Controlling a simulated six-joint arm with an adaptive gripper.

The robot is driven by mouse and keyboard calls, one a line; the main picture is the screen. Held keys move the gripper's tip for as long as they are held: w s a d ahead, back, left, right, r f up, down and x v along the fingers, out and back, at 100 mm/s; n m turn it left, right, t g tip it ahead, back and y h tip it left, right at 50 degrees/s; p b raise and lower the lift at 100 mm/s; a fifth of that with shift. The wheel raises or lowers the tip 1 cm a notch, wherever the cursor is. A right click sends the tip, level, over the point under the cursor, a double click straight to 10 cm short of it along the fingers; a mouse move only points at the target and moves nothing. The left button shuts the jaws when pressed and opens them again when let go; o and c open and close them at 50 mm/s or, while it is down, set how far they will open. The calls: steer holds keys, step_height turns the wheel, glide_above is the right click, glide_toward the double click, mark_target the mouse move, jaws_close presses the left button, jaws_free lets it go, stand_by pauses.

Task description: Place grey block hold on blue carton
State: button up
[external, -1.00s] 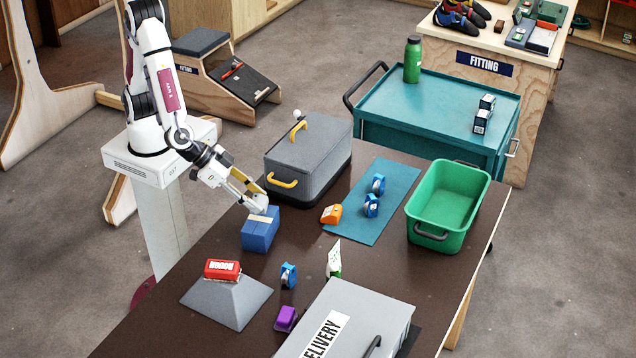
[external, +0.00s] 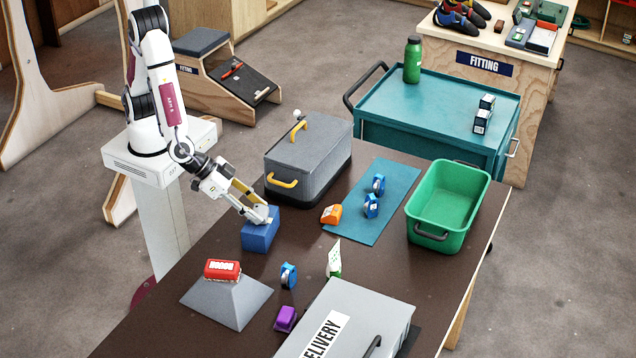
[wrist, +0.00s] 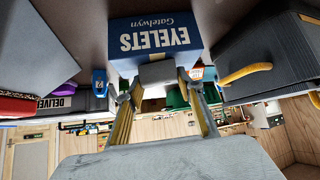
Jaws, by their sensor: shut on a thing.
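The blue carton (external: 260,236) stands on the dark table in front of my arm. In the wrist view its printed side (wrist: 152,40) shows upside down at the top. My gripper (external: 263,214) is tilted down over the carton's top. In the wrist view my gripper's fingers (wrist: 160,88) are shut on the grey block hold (wrist: 158,73), which lies across the lower edge of the carton in that picture. Whether the block touches the carton's top, I cannot tell. In the external view the fingers mostly hide the block.
A grey lidded box (external: 308,165) with yellow handles stands close behind the carton. A grey pyramid (external: 226,300) bears a red item (external: 222,270). Small blue (external: 288,276), purple (external: 286,318) and orange (external: 332,214) items lie nearby. A green bin (external: 447,205) stands farther right.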

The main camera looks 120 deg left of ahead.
steer(key=shift+f, duration=0.1)
steer(key=o, duration=1.1)
steer(key=shift+r, duration=0.2)
steer(key=shift+v, duration=5.95)
